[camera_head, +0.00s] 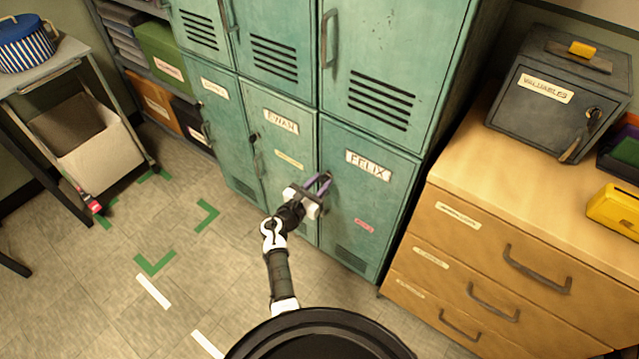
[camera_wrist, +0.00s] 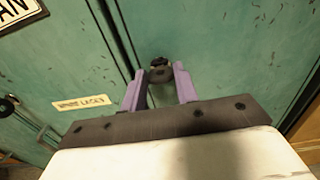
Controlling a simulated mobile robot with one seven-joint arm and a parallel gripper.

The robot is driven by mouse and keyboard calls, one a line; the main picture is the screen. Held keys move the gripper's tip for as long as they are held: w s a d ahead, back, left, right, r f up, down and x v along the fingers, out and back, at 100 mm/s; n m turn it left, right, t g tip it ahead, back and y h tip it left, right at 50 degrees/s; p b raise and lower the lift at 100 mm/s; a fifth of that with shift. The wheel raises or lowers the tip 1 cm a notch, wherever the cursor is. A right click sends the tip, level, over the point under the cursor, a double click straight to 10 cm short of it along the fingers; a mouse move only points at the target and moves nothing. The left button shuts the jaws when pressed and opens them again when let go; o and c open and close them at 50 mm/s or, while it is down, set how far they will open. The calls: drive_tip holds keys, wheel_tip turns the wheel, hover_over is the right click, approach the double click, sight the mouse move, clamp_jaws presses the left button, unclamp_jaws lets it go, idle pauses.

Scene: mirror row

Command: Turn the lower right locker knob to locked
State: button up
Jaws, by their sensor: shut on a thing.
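The lower right locker door (camera_head: 372,200) is teal, with a "FELIX" label, and looks closed. Its small dark knob (camera_head: 329,175) sits near the door's left edge. My gripper (camera_head: 321,182) reaches it from the front, its purple fingers pointing at the door. In the wrist view the dark knob (camera_wrist: 160,70) shows between the fingertips of my gripper (camera_wrist: 159,76), one finger on each side. The gripper is shut on the knob. The fingers partly hide the knob in the head view, and I cannot tell which way it is turned.
The "SWAN"-like labelled locker (camera_head: 282,150) is left of it, with its own knob and handle. A wooden drawer cabinet (camera_head: 500,240) stands close on the right, bearing a grey valuables box (camera_head: 535,112). A cart (camera_head: 60,75) is at left. The floor in front is clear.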

drive_tip(key=m+b, duration=1.7)
drive_tip(key=b, duration=0.1)
drive_tip(key=shift+s+d+f+m+b, duration=0.1)
drive_tip(key=shift+d+f+m+b, duration=0.05)
drive_tip(key=shift+f+m+b, duration=0.2)
drive_tip(key=shift+r+m, duration=0.15)
drive_tip(key=shift+m, duration=0.1)
idle(0.3)
drive_tip(key=o, duration=1)
